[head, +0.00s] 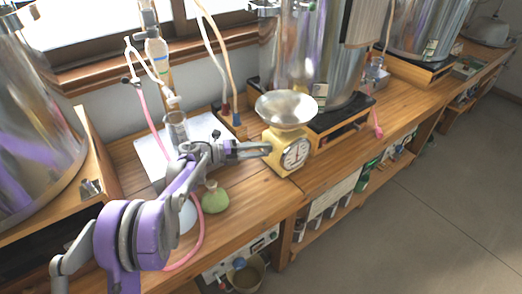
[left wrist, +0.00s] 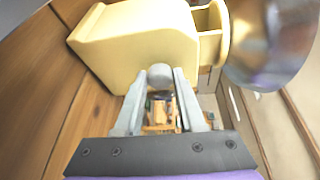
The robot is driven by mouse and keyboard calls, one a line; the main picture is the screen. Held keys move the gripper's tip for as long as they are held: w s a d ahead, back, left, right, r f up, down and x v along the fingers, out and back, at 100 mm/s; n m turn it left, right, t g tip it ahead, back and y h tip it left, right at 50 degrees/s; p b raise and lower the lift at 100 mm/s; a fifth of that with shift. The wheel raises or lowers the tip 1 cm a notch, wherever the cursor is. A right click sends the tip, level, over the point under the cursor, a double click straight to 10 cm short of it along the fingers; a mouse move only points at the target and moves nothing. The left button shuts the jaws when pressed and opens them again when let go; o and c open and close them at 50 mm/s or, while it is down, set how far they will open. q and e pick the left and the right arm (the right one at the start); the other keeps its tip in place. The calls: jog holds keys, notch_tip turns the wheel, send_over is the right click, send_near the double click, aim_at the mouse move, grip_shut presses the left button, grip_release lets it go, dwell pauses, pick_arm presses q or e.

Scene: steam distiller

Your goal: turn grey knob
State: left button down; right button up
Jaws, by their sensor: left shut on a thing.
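The yellow kitchen scale (head: 284,148) stands on the wooden bench, with a round dial on its front and a metal bowl (head: 287,108) on top. The grey knob (left wrist: 160,75) sits on the side of the scale's yellow body (left wrist: 140,35) in the left wrist view. My left gripper (head: 266,149) reaches the scale from the left. Its two fingers stand on either side of the knob and are shut on it. In the head view the fingers hide the knob. My right gripper is not in view.
A green flask (head: 214,199) stands on the bench below my left arm. A glass cylinder (head: 176,130) and pink tubing are to the left. A large steel vessel (head: 308,60) is behind the scale. The bench's front edge lies close to the scale.

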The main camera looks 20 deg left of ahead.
pick_arm(q)
jog(key=c, duration=0.5)
grip_release()
jog(key=v, duration=1.1)
jog(key=shift+p, duration=0.3)
jog(key=shift+d, duration=0.1)
